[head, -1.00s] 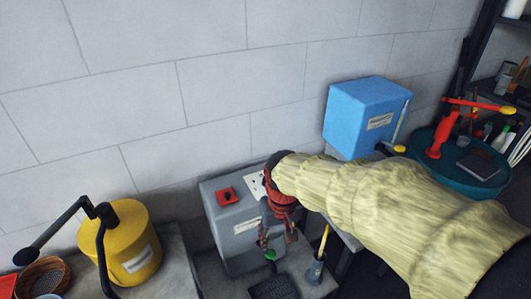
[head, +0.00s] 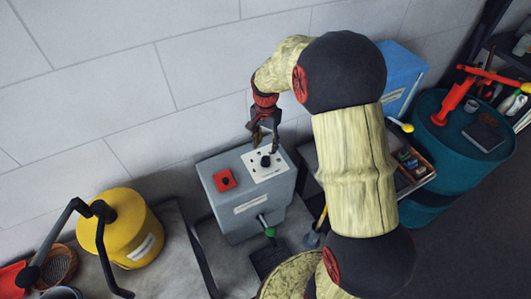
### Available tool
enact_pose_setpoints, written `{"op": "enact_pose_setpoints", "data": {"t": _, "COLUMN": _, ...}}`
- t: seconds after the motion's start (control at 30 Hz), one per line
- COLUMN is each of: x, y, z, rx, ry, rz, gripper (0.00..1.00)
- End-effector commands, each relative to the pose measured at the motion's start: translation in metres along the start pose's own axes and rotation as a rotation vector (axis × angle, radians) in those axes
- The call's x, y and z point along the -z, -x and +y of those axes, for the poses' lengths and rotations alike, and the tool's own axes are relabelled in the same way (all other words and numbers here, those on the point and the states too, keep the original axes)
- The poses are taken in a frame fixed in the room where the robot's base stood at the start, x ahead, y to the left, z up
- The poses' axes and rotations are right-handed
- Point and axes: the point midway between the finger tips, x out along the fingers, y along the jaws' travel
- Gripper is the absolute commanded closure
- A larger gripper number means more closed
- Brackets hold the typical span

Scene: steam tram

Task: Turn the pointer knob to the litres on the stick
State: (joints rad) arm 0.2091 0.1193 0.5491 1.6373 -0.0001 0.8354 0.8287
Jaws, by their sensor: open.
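The pointer knob (head: 266,161) is a small dark knob on a white dial plate (head: 282,171) with dark marks, on top of a grey box (head: 262,209). The marks and the pointer's direction are too small to read. My gripper (head: 264,140) is open, just above and behind the knob, fingers pointing down; I cannot tell whether they touch it. A thin pale stick (head: 414,93) leans at the right side of a blue box (head: 395,62), which my arm partly covers. No reading on the stick can be made out.
A red plate with a black knob (head: 225,180) sits left of the dial. A green-tipped lever (head: 269,231) sticks out from the grey box's front. A yellow can (head: 125,228) stands left, a teal drum (head: 449,138) right. The wall is close behind.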

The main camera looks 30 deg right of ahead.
Motion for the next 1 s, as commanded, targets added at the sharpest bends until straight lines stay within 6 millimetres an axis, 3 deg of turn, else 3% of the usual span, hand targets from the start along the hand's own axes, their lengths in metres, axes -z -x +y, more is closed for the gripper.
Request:
{"op": "enact_pose_setpoints", "data": {"t": 0.17, "x": -0.001, "y": -0.013, "z": 0.001, "rx": -0.003, "ry": -0.016, "rz": -0.002, "gripper": 0.57}}
{"op": "enact_pose_setpoints", "data": {"t": 0.6, "x": -0.001, "y": -0.072, "z": 0.001, "rx": -0.002, "ry": -0.014, "rz": -0.002, "gripper": 0.57}}
{"op": "enact_pose_setpoints", "data": {"t": 1.0, "x": 0.000, "y": -0.078, "z": 0.000, "rx": 0.000, "ry": -0.013, "rz": 0.000, "gripper": 0.58}}
